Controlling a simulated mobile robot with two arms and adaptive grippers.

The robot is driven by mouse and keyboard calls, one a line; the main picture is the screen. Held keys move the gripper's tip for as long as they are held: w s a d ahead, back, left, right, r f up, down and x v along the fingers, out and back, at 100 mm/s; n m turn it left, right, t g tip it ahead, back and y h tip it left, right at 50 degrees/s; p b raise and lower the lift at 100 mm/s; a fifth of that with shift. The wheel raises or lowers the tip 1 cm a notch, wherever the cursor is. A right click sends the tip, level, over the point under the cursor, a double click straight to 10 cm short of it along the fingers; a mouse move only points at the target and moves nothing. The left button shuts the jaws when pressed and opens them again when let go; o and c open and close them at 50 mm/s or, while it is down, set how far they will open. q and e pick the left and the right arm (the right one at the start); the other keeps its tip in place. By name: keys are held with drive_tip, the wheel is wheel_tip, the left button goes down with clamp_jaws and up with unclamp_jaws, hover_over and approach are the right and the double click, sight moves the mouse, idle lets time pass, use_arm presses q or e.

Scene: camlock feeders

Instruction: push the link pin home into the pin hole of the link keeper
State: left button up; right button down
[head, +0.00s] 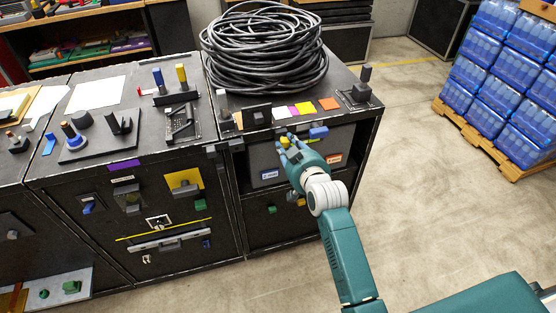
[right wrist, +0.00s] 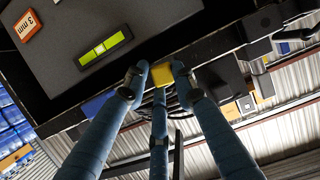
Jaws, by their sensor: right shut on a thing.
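My right gripper (head: 288,146) is at the upper front of the right-hand black cabinet, just below its top edge. Its fingers are shut on a small yellow block (head: 284,140), which I take to be the head of the link pin. In the right wrist view, the yellow block (right wrist: 162,75) sits between the fingertips of the right gripper (right wrist: 158,80). The pin's shaft, the link keeper and its pin hole cannot be made out, so I cannot tell how deep the pin sits. My left gripper is not in view.
A blue block (head: 318,132) sits close right of the gripper; it also shows in the wrist view (right wrist: 97,103). A yellow-green level vial (right wrist: 105,47) is on the grey face. A cable coil (head: 262,55) and coloured notes (head: 304,109) lie on top.

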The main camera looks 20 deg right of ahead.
drive_tip(key=shift+s+a+r, duration=0.2)
drive_tip(key=shift+a+r, duration=0.05)
drive_tip(key=shift+r, duration=0.05)
drive_tip(key=shift+s+a+f+p, duration=0.1)
drive_tip(key=shift+s+p, duration=0.45)
drive_tip(key=shift+p, duration=0.1)
drive_tip(key=s, duration=0.1)
drive_tip(key=s+p, duration=0.1)
drive_tip(key=shift+s+d, duration=0.2)
drive_tip(key=shift+s, duration=0.2)
drive_tip(key=shift+s+f+p, duration=0.1)
drive_tip(key=shift+s+p, duration=0.2)
drive_tip(key=shift+s, duration=0.05)
drive_tip(key=shift+s, duration=0.1)
